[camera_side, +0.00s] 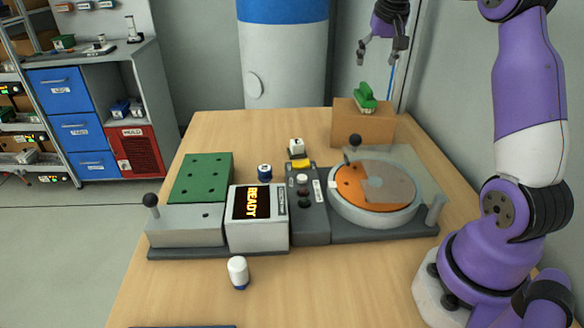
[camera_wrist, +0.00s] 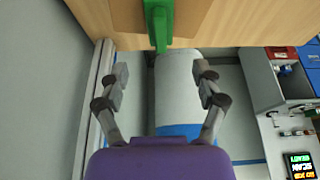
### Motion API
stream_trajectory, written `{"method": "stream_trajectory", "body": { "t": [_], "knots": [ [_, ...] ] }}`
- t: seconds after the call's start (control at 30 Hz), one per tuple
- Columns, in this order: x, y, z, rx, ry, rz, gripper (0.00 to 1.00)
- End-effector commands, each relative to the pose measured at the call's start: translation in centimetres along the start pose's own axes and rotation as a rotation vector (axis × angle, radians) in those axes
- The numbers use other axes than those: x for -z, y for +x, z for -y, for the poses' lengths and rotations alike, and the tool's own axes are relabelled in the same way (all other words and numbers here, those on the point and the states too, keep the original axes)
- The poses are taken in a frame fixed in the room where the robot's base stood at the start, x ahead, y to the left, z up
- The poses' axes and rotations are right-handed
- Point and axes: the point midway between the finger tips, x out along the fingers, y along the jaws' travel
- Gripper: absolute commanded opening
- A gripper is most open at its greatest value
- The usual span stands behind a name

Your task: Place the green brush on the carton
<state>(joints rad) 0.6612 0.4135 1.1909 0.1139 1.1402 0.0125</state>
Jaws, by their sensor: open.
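The green brush (camera_side: 365,97) rests on top of the brown carton (camera_side: 362,127) at the back right of the table in the side view. In the wrist view the green brush (camera_wrist: 159,22) shows at the top centre, over the edge of the carton (camera_wrist: 192,18). My gripper (camera_side: 383,52) is open and empty above the carton, a little up from the brush and apart from it. In the wrist view the two fingers of my gripper (camera_wrist: 160,82) are spread wide, with nothing between them.
A fixture with a READY screen (camera_side: 258,203), a button box (camera_side: 306,208) and an orange turntable (camera_side: 372,192) crosses the middle of the wooden table (camera_side: 200,290). A green plate (camera_side: 201,177) lies left. A white-and-blue drum (camera_side: 283,60) stands behind the table.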

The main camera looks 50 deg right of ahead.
Motion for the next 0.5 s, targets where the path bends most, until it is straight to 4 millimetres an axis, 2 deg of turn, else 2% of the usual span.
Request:
{"method": "stream_trajectory", "body": {
  "t": [0.17,0.27,0.37,0.5],
  "knots": [
    [-0.8,-2.0,1.1,0.013,-0.031,-0.004,0.77],
    [-3.3,-4.0,3.8,0.046,-0.114,-0.016,0.77],
    [-8.0,-6.4,7.2,0.102,-0.244,-0.035,0.77],
    [-16.2,-8.5,10.1,0.194,-0.438,-0.062,0.77]
  ]
}}
